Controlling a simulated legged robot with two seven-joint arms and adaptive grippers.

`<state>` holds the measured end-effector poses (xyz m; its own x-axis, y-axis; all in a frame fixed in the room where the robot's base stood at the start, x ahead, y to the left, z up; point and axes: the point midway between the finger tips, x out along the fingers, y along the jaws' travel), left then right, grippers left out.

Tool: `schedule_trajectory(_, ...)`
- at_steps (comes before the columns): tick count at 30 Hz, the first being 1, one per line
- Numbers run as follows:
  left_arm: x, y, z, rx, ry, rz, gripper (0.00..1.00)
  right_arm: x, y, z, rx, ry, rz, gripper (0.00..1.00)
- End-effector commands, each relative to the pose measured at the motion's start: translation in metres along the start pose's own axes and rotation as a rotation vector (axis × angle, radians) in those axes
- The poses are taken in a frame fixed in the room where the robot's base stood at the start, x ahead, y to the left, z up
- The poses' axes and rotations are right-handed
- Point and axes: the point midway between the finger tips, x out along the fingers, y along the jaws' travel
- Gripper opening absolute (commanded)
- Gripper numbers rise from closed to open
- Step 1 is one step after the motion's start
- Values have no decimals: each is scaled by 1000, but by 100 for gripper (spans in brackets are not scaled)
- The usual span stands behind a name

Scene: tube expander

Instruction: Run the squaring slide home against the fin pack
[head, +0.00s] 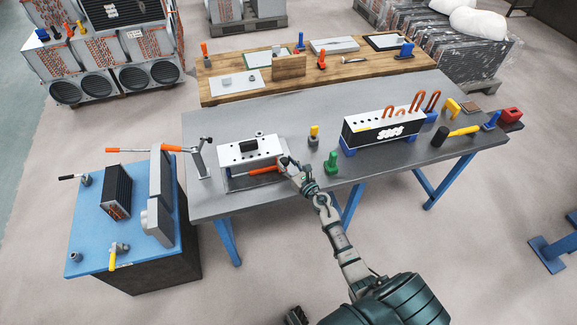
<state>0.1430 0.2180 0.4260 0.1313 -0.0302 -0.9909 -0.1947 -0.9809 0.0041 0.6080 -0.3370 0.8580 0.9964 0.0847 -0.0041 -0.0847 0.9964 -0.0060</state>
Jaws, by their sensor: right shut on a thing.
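My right gripper (287,164) is at the right end of a white-topped fixture on the grey table, shut on an orange handle (264,170) along the fixture's front edge. The fixture (238,153) has a row of dark holes and a small dark piece on top. I take it for the squaring slide's station; the slide's contact with a fin pack cannot be made out. A dark finned block (116,191) stands on the blue bench at left. What looks like the tip of my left gripper (295,316) shows at the bottom edge, its fingers unclear.
A black fin block with a white top and copper bends (382,128) stands right on the grey table (300,197). A green-handled tool (331,162), a yellow-handled tool (313,134) and a mallet (452,134) stand or lie nearby. A lever with an orange grip (157,149) reaches over the left side.

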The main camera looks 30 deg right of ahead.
Motion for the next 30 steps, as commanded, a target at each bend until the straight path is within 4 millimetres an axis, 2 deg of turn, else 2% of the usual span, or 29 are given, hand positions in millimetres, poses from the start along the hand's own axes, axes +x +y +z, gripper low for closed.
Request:
schedule_trajectory(1, 0, -5, 1, 2, 0, -7, 52, 0, -10, 3, -7, -5, -19, 46)
schedule_trajectory(3, 0, -11, 2, 5, -2, -15, 52, 0, -10, 3, -5, -6, -19, 64)
schedule_trajectory(4, 0, -13, 2, 6, -3, -17, 52, 0, -10, 3, -4, -6, -18, 67)
schedule_trajectory(8, 0, -14, 3, 5, -3, -19, 52, 0, -7, 2, -4, -5, -14, 67)
schedule_trajectory(18, 0, 1, 1, 0, 0, 1, 52, 0, -1, 2, -7, -3, -11, 67)
schedule_trajectory(23, 0, 1, 1, -1, -1, 1, 52, 0, -1, 2, -6, -3, -9, 67)
schedule_trajectory(25, 1, -5, 3, 0, -3, -6, 52, -1, -1, 2, -5, -3, -9, 67)
schedule_trajectory(30, 0, -6, 3, 1, -2, -8, 52, -16, -1, 0, -8, 0, -8, 67)
